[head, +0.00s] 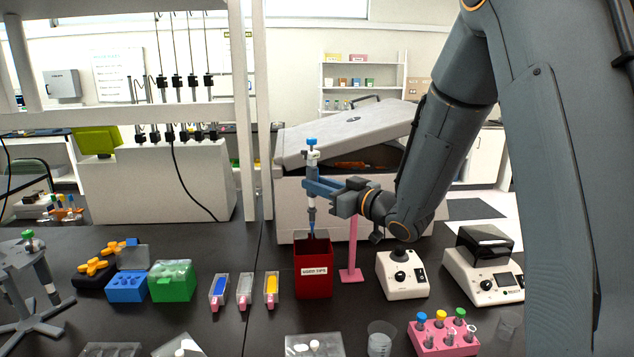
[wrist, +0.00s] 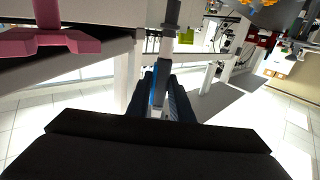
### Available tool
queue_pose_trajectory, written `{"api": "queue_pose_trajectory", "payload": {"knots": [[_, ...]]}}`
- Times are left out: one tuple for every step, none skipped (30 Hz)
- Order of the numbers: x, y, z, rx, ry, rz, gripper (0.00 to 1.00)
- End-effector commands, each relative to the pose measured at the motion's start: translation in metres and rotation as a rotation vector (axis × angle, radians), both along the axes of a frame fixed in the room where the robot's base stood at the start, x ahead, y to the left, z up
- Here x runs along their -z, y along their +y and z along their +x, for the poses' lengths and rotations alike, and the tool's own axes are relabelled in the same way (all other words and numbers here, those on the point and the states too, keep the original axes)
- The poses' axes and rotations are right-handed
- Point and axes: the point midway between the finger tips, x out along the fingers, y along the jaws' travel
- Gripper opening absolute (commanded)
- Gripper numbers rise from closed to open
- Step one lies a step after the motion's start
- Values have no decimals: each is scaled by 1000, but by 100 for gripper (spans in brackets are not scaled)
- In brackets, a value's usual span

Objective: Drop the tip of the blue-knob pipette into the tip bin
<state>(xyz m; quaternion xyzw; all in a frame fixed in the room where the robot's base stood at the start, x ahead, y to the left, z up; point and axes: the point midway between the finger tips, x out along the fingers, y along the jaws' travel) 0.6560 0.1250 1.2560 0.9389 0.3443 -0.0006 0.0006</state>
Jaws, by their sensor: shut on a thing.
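The blue-knob pipette (head: 312,158) stands upright in the head view, its blue knob at the top. My gripper (head: 313,188) is shut on its body, reaching in from the right. The wrist view shows the fingers (wrist: 162,97) closed around the pipette's grey shaft (wrist: 167,42). The tip bin (head: 314,270) is an open red box with a white label on its front. The pipette's narrow lower end, with a bluish tip (head: 312,228), points down at the bin's mouth. I cannot tell whether the tip's end is above the rim or just inside.
A pink stand (head: 352,255) is close right of the bin; it also shows in the wrist view (wrist: 47,38). Right of it are a white mixer (head: 402,276) and a pink tube rack (head: 443,341). Small trays (head: 245,290) lie left. A large grey-lidded machine (head: 345,130) stands behind.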

Motion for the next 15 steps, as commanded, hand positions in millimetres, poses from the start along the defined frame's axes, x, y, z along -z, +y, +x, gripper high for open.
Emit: {"api": "queue_pose_trajectory", "payload": {"knots": [[7,0,1,0,1,1,13],[10,0,1,0,2,1,13],[16,0,1,0,2,1,13],[20,0,1,0,2,1,13],[25,0,1,1,3,2,13],[31,0,1,1,3,2,13],[36,0,1,1,3,2,13],[41,0,2,1,2,1,13],[49,0,2,1,2,1,13],[54,0,2,1,2,1,13],[60,0,2,1,1,2,13],[67,0,2,1,1,2,13],[73,0,2,1,3,2,13],[79,0,2,1,3,2,13],[86,0,1,1,3,0,13]]}}
